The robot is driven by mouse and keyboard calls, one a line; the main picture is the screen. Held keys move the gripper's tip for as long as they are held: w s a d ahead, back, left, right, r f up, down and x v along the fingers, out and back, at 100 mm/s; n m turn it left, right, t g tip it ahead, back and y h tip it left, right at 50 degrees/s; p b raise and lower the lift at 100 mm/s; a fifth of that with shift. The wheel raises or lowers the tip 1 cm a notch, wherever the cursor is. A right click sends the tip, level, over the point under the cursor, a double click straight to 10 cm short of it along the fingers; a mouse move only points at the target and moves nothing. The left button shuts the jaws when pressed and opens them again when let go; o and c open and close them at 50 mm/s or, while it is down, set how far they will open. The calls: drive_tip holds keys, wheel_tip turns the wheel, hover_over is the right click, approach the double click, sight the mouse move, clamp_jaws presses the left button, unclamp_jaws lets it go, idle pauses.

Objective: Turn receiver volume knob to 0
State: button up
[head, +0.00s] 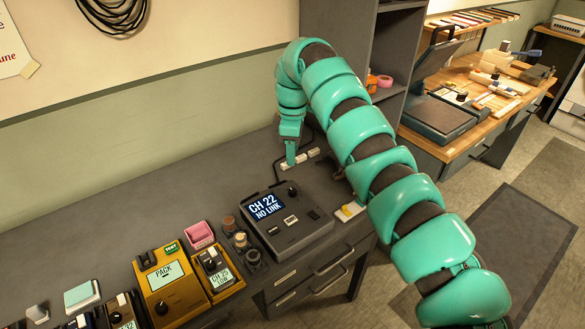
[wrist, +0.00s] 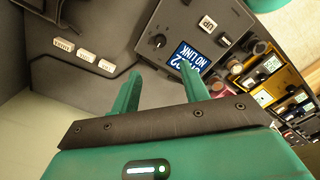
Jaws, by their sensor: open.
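The receiver (head: 300,236) is a dark grey box on the desk, its screen (head: 265,207) reading "CH 22 NO LINK". Its round black knob (head: 292,190) sits beside the screen; I cannot read its setting. In the wrist view the knob (wrist: 158,41) is beyond my fingertips, near the receiver's screen (wrist: 187,54), which appears upside down. My gripper (wrist: 156,80) is open and empty, its two teal fingers apart. In the head view my gripper (head: 291,160) points down near the receiver's back edge, apart from the knob.
Three pale labelled blocks (wrist: 84,55) lie on the desk by a dark cable. An orange "PACK" charger (head: 165,285), handheld radio (head: 215,268), pink tray (head: 200,235) and small dark jars (head: 240,240) stand left of the receiver. A shelf unit (head: 385,60) rises behind my arm.

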drive_tip(key=shift+r, duration=2)
